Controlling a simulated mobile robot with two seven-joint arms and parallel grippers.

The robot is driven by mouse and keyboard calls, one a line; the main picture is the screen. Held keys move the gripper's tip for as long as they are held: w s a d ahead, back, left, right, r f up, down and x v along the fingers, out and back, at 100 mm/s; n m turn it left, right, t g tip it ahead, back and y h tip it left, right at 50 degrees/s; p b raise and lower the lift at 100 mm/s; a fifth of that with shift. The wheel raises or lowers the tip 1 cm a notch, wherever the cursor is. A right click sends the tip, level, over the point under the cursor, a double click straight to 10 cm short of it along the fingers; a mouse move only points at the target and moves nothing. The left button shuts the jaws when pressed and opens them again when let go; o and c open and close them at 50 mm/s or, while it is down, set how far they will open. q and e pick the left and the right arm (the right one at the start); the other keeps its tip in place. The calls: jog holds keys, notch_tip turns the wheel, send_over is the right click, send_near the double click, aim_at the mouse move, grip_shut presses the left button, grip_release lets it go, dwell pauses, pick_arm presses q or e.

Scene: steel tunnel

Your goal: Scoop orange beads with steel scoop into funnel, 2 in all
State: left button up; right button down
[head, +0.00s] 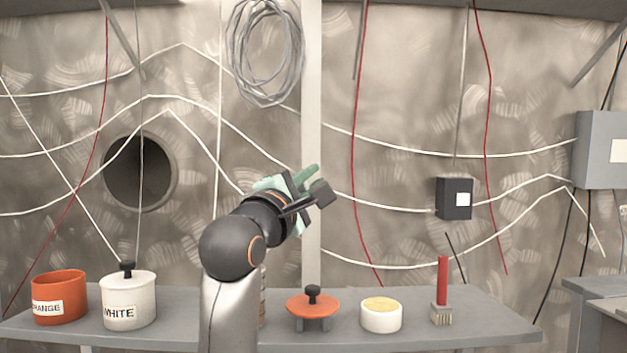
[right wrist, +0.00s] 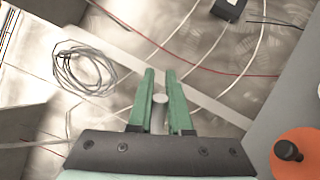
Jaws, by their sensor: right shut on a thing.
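My right gripper (head: 308,173) is raised well above the bench in the head view. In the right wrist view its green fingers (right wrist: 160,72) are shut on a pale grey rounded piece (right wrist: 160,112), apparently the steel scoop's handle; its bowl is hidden. The orange pot (head: 58,300), labelled for orange, stands lidless at the bench's left; no beads show inside. Its likely lid, an orange disc with a black knob (head: 312,304), rests on a small grey stand and also shows in the right wrist view (right wrist: 301,160). I cannot make out the funnel. My left gripper is not in view.
A lidded white pot (head: 128,302) stands right of the orange pot. A white dish with yellow contents (head: 381,315) and a red-handled brush (head: 442,285) stand to the right on the grey bench (head: 490,325). My arm hides the bench's middle. Cables hang along the wall.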

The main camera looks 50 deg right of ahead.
jog(key=w+a+r+n+t+y+p, duration=0.1)
jog(key=w+r+n+t+y+p, duration=0.2)
jog(key=n, duration=1.4)
jog(key=shift+w+a+r+y+p, duration=0.35)
jog(key=shift+w+r+y+p, duration=0.65)
jog(key=shift+w+r+p, duration=2.6)
jog(key=shift+w+r+b, duration=0.75)
jog(key=shift+r, duration=0.05)
jog(key=shift+f, duration=0.1)
